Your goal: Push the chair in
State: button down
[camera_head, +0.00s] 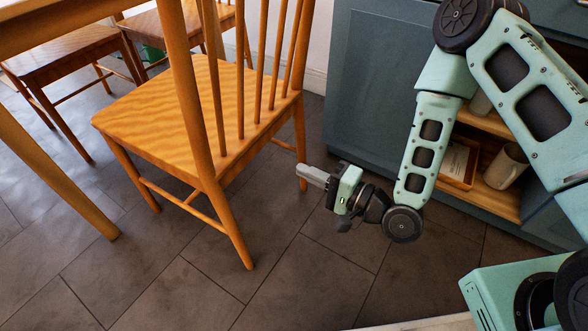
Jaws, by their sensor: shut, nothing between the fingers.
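A wooden chair (170,117) with a slatted back stands upright on the floor in the left middle of the head view. Its back is toward me and its seat points left, toward a wooden table (62,22) whose top shows at the upper left. The seat looks outside the table's edge. My gripper (302,177) is low, just right of the chair's legs, pointing left. Its fingers are shut and empty. It appears close to a right leg of the chair; I cannot tell whether it touches.
Two more wooden chairs (62,52) stand at the upper left. A blue-grey cabinet (372,90) is at the right, with open shelves holding a cup (507,166) and a wooden box (457,165). Dark tiled floor (320,270) is clear in front.

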aim_at(251, 145)
jog(key=b+x, duration=0.4)
jog(key=x, duration=0.8)
jog(key=shift+a+b, duration=0.1)
jog(key=shift+b, duration=0.2)
jog(key=shift+w+a, duration=0.1)
jog(key=shift+w, duration=0.05)
